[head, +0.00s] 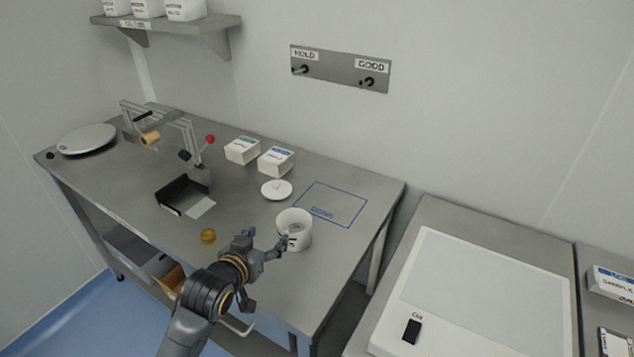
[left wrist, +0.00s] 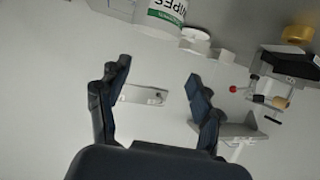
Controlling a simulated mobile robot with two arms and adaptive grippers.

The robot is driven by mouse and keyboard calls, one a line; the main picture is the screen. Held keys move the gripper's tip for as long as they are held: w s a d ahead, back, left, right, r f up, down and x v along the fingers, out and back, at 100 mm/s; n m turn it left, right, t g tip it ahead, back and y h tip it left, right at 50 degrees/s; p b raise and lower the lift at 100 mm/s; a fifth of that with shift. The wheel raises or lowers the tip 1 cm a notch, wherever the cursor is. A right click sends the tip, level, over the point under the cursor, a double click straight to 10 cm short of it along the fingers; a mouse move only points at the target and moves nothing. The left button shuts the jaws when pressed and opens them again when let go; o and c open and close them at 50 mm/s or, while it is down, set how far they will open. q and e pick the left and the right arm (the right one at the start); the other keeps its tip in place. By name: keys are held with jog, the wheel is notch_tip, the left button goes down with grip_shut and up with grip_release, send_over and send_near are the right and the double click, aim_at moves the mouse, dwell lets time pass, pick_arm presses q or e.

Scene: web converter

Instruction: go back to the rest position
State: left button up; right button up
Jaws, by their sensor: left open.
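My left gripper (head: 267,243) reaches in over the front of the steel table (head: 150,215). Its fingers sit just left of a white open tub (head: 294,232); the head view does not show whether they touch it. In the left wrist view the two fingers (left wrist: 158,78) are spread apart with nothing between them. The tub, with a green label reading WIPES (left wrist: 165,12), is beyond the fingertips at the top of that picture. My right gripper is not in view.
A white lid (head: 277,190) lies behind the tub, near two white boxes (head: 276,161) and a blue-outlined area (head: 331,204). A yellow roll (head: 208,236) lies left of my gripper. A fixture with a red-knobbed lever (head: 200,165) stands further back. A light-panel bench (head: 480,290) is right.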

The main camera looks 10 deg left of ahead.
pick_arm(q)
jog(key=s+f+g, duration=0.3)
jog(key=s+f, duration=0.1)
jog(key=s, duration=0.6)
jog(key=s+f+g+y, duration=0.1)
jog(key=s+f+g, duration=0.3)
jog(key=s, duration=0.6)
jog(key=s+f+g, duration=0.3)
jog(key=s+f, duration=0.1)
jog(key=s, duration=0.6)
notch_tip(320, 180, down, 27)
jog(key=s+m+g+b, duration=0.1)
jog(key=b, duration=0.1)
jog(key=s+a+f+g+b, duration=0.1)
jog(key=s+a+f, duration=0.1)
jog(key=s+f, duration=1.5)
notch_tip(320, 180, down, 2)
jog(key=shift+s+f, duration=0.1)
jog(key=shift+s, duration=0.05)
